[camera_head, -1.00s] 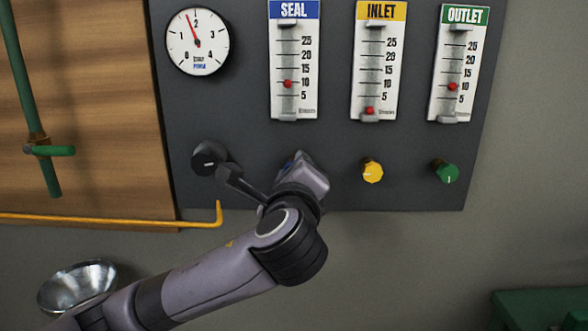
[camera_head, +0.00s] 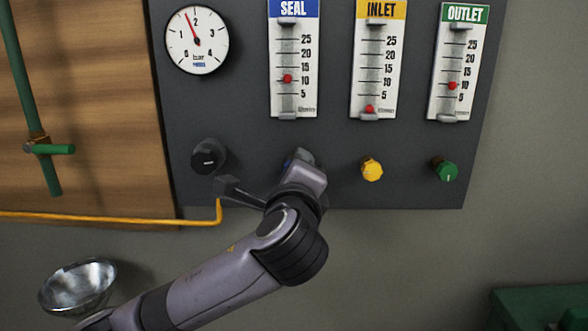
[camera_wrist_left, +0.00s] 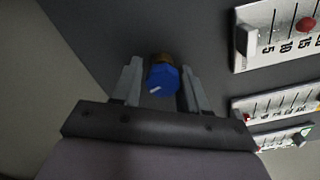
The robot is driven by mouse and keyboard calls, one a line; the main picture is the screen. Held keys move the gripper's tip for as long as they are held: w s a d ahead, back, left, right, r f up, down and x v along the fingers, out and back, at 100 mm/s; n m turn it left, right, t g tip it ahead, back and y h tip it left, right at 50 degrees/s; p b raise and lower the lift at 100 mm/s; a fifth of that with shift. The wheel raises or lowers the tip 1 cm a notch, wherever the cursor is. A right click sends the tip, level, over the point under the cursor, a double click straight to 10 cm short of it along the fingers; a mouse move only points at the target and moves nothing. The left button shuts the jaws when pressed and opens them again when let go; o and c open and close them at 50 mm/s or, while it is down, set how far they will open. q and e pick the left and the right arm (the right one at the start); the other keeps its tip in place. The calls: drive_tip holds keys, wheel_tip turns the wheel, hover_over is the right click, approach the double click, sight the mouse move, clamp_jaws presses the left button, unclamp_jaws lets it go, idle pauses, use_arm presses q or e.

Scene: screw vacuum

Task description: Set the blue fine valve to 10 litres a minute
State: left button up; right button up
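The blue fine valve knob (camera_wrist_left: 162,79), with a white mark, stands between the two fingers of my left gripper (camera_wrist_left: 160,86) in the left wrist view. The fingers are open, with narrow gaps beside the knob. In the head view my left gripper (camera_head: 302,165) is at the panel below the SEAL meter (camera_head: 293,100) and hides most of the knob. The meter's red float (camera_head: 288,78) sits at or just above the 10 line. My right gripper is not in view.
The dark panel (camera_head: 330,145) also carries a black knob (camera_head: 208,156), a yellow knob (camera_head: 372,169), a green knob (camera_head: 445,169) and a round gauge (camera_head: 197,40). INLET (camera_head: 377,60) and OUTLET (camera_head: 458,65) meters are at right. A yellow pipe (camera_head: 110,218) runs at lower left.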

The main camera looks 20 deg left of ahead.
use_arm(q)
drive_tip(key=shift+o, duration=0.8)
drive_tip(key=v, duration=0.7)
drive_tip(key=shift+s, duration=0.1)
